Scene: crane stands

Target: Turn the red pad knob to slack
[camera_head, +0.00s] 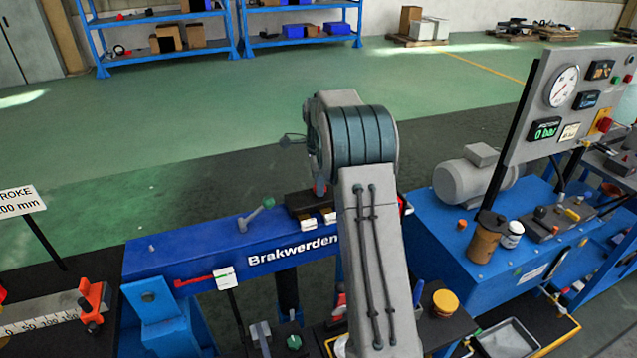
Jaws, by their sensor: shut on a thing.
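A small patch of red (319,188) shows just above a dark block (300,201) on the blue beam marked "Brakwerden" (190,245). It may be part of the red pad knob, but it is too small and too covered to be sure. The dark block has two pale-fronted pieces at its front. My grey arm with its ribbed joint stands in front of this spot. It hides my gripper, so I cannot see its fingers or what they touch. Another bit of red (404,205) shows at the beam's right end, partly behind my arm.
A lever with a green ball (268,203) rises from the beam, and a red pointer (195,281) sits on its front face. At right stand a blue bench with a grey motor (470,182) and a gauge panel (585,95).

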